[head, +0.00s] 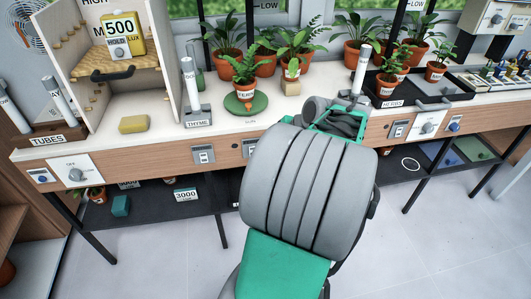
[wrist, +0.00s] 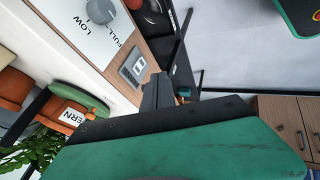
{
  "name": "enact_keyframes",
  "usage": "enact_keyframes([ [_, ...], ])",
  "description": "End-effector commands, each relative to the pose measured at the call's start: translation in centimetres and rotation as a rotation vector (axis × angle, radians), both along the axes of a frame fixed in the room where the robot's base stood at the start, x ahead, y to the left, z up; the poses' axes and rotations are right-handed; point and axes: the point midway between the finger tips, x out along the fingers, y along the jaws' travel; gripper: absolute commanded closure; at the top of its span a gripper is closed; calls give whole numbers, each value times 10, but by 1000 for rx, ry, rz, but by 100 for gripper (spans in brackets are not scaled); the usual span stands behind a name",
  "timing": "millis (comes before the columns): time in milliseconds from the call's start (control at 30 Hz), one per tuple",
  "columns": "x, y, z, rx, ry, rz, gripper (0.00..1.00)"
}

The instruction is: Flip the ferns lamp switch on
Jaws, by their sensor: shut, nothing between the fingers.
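The fern pot (head: 246,92), orange with a white label, stands on a round green saucer (head: 233,106) on the bench. In the wrist view, the labelled orange pot (wrist: 62,118) is at the left. A grey switch plate (wrist: 133,66) is set in the wooden bench front in the wrist view. I cannot read a lamp name on it, nor tell whether it is on. My gripper (wrist: 160,82) is shut and empty, with its tips close beside this plate; contact is unclear. In the head view my arm hides the gripper and part of the bench front.
A white dial panel (wrist: 88,35) marked LOW and FULL is beside the plate. Other switch plates (head: 203,154) (head: 398,129) and a dial (head: 75,173) line the bench front. A dark lower shelf (head: 150,205) runs underneath. The grey floor (head: 420,250) in front is clear.

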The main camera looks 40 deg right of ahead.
Motion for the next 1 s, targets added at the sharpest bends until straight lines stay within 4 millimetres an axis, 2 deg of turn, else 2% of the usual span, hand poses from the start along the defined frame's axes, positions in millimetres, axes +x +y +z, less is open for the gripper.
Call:
enact_keyframes([
  [100,14,3,-23,6,2,4,100],
  [400,51,3,-76,4,2,0,100],
  [500,66,-9,-75,1,1,0,100],
  [633,77,-17,-75,1,1,-2,100],
  [1000,80,-19,-75,1,1,-2,100],
])
